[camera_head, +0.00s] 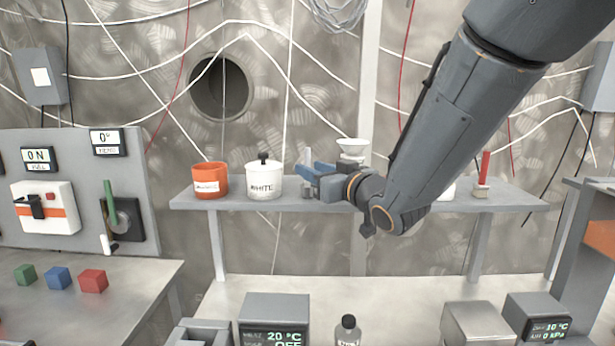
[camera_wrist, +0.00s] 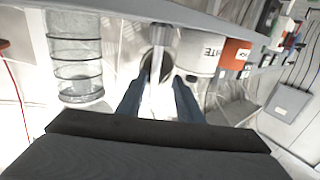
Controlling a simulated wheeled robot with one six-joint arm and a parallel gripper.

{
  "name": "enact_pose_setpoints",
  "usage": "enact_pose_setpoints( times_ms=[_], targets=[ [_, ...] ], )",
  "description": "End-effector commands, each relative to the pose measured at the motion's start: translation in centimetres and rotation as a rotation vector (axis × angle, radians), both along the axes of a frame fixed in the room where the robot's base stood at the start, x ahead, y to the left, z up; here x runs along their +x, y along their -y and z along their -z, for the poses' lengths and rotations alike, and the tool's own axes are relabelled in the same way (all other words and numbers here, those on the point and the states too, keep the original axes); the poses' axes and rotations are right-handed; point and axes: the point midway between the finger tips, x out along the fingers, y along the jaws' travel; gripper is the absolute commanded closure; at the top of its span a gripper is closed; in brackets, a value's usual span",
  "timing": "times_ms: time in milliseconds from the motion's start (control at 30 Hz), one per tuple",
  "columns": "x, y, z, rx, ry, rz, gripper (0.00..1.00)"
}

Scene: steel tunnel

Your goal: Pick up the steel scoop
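The steel scoop shows in the wrist view (camera_wrist: 164,42) as a slim upright grey shape that seems to stand on the shelf, ahead of my gripper. The wrist picture is upside down, so the shelf is at its top. My gripper (camera_wrist: 157,98) is open, with its two blue fingers apart and the scoop's handle in line with the gap. No grip on it shows. In the head view, my gripper (camera_head: 308,172) reaches left over the shelf (camera_head: 235,202). A thin grey upright piece of the scoop (camera_head: 308,156) shows by the fingers; the rest is partly hidden.
A white pot (camera_head: 263,181) and an orange pot (camera_head: 210,181) stand left of my gripper. A white funnel (camera_head: 352,147) is behind my wrist. A ringed clear cylinder (camera_wrist: 75,58) is close on the wrist view's left. A red stick in a holder (camera_head: 483,175) stands further right.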

Motion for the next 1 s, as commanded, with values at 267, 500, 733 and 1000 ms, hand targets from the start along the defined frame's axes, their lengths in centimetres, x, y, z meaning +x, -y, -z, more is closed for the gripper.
enact_pose_setpoints(
  times_ms=[267, 500, 733, 1000],
  targets=[
    [1.6, -1.3, -0.1, 0.000, 0.000, -0.005, 0.67],
    [3.4, -1.9, -0.2, -0.001, -0.002, -0.004, 0.67],
    [6.0, -2.9, -0.4, 0.000, -0.001, -0.002, 0.67],
    [7.1, -3.5, -0.3, -0.001, -0.001, -0.001, 0.67]
  ],
)
